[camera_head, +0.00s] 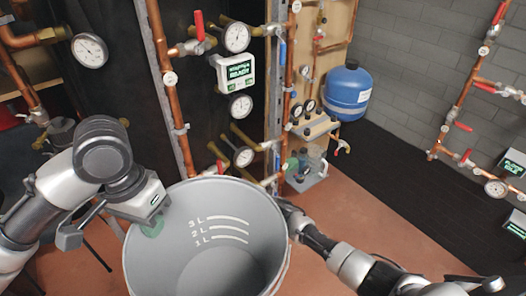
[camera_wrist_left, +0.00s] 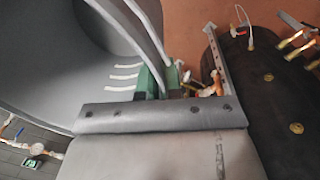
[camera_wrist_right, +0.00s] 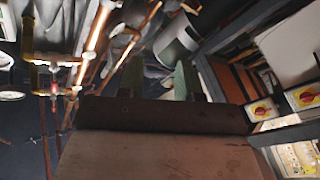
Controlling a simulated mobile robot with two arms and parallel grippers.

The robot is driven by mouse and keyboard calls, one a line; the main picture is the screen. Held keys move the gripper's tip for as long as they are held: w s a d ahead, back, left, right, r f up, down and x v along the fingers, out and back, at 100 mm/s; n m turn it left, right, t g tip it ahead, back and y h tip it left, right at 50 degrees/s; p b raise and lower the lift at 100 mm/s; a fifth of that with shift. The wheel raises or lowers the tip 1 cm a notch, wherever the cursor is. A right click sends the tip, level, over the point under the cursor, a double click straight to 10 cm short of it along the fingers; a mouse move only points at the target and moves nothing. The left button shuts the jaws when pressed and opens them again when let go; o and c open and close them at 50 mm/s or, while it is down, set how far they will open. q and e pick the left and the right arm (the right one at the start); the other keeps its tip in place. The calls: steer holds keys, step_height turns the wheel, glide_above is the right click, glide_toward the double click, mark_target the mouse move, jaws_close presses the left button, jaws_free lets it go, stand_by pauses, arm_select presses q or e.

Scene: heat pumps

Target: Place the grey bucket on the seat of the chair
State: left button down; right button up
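The grey bucket (camera_head: 205,245), with white litre marks inside, is upright at the bottom centre of the head view. My left gripper (camera_head: 152,222) is at its left rim. In the left wrist view the bucket wall (camera_wrist_left: 95,55) passes between the green pads of my left gripper (camera_wrist_left: 159,80), which is closed on it. My right gripper (camera_wrist_right: 158,82) has its pads apart, with nothing visibly held. In the head view the right arm reaches to the bucket's right side, where the rim partly hides its end. I cannot clearly make out the chair or its seat.
Copper pipes with gauges (camera_head: 236,37) and red valve handles stand behind the bucket. A blue tank (camera_head: 347,92) hangs on a panel. Brown floor (camera_head: 375,215) is clear to the right.

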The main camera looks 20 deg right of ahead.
steer(key=s+a+r+n+g+y, duration=0.1)
steer(key=a+r+n+g+y, duration=0.3)
steer(key=r, duration=0.4)
steer(key=s+a+r+n+g+y, duration=0.1)
steer(key=r+n+g+y, duration=0.1)
steer(key=r+n+g, duration=0.35)
step_height(320, 180, up, 17)
steer(key=n+g+h, duration=0.5)
steer(key=n+h, duration=1.1)
steer(key=h, duration=0.2)
glide_above(257, 205)
steer(key=d, duration=0.1)
steer(key=shift+m+h, duration=0.25)
steer(key=shift+h, duration=0.05)
steer(key=f, duration=0.8)
steer(key=a+f, duration=0.1)
steer(key=f, duration=0.3)
